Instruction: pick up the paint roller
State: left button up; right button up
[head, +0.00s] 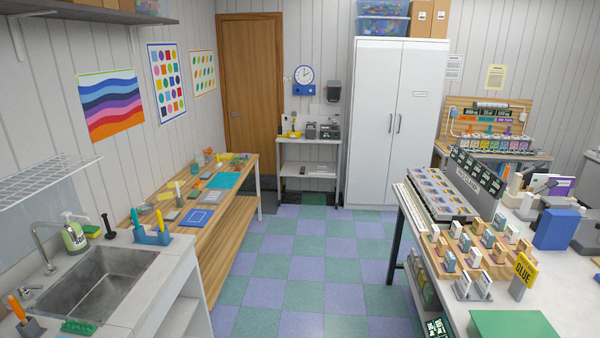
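I cannot pick out a paint roller for certain. A small black upright tool (108,227) stands behind the sink on the left counter, but it is too small to identify. Several small items too small to name lie on the wooden table (216,231) beyond. Neither of my grippers is in the head view.
A sink (98,286) with a faucet is at the front left. A white table (572,300) with card stands and a green board (512,324) is at the right. The checkered floor (310,262) between is clear, reaching a white cabinet (388,125) and wooden door (252,90).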

aim_at(219, 164)
jog(key=i+u, duration=0.15)
jog(key=i, duration=0.55)
jog(key=i+u, duration=0.2)
jog(key=i, duration=0.55)
jog(key=i+l+u, duration=0.15)
jog(key=i, duration=0.55)
jog(key=i+u, duration=0.15)
jog(key=i, duration=0.5)
jog(key=i+u, duration=0.2)
jog(key=i, duration=0.45)
jog(key=i+l+u, duration=0.15)
jog(key=i, duration=0.5)
jog(key=i+l+u, duration=0.1)
jog(key=i+l, duration=0.25)
jog(key=i+l+u, duration=0.15)
jog(key=i+l, duration=0.2)
jog(key=l, duration=0.2)
jog(key=i+l+u, duration=0.1)
jog(key=i+l, duration=0.2)
jog(key=l, duration=0.2)
